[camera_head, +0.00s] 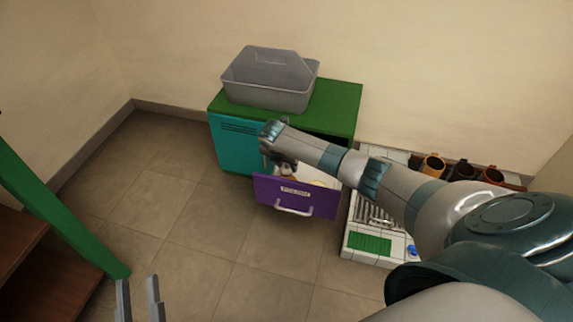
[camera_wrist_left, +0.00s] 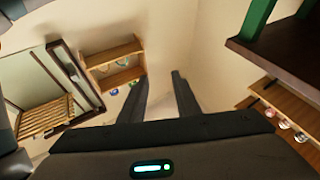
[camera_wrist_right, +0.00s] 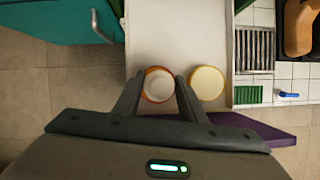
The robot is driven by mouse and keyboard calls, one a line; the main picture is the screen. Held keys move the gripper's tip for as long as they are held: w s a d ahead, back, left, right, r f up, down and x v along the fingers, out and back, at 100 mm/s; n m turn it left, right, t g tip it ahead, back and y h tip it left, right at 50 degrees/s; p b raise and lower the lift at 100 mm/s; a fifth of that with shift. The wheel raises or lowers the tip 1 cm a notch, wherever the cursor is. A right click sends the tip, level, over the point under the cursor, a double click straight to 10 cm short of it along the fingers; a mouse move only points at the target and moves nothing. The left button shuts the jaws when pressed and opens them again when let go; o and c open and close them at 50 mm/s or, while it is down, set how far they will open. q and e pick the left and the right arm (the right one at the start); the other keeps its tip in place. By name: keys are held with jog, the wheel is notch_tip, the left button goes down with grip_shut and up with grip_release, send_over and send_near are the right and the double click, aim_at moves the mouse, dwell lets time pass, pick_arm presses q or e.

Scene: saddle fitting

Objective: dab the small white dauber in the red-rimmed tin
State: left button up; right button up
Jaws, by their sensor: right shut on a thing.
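An orange-red-rimmed round tin (camera_wrist_right: 158,70) with a white inside shows between my right fingertips in the right wrist view. My right gripper (camera_wrist_right: 159,84) is shut on it, a finger at each side. In the head view my right gripper (camera_head: 284,170) reaches down into the open purple-fronted drawer (camera_head: 295,197). A second round tin (camera_wrist_right: 207,83), pale yellow on top, stands just right of the first. I cannot make out a separate small white dauber. My left gripper (camera_head: 140,300) is open and empty, low in the head view, away from the drawer.
The green-topped teal cabinet (camera_head: 232,146) carries a grey caddy (camera_head: 268,80). Right of the drawer is a white tiled stand (camera_head: 376,228) with a grille and green pad. Several dark and orange cups (camera_head: 462,170) stand behind it. The floor (camera_head: 190,235) left of the drawer is clear.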

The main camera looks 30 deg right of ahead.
jog(key=shift+r+p, duration=0.5)
pick_arm(q)
notch_tip(320, 180, down, 7)
jog(key=w+g+y, duration=0.1)
jog(key=w+g, duration=0.1)
jog(key=g, duration=0.2)
jog(key=shift+w+a+y+p, duration=0.15)
jog(key=shift+a+y+p, duration=0.15)
jog(key=shift+p, duration=0.1)
pick_arm(e)
jog(key=shift+r, duration=0.35)
pick_arm(q)
jog(key=shift+r, duration=0.1)
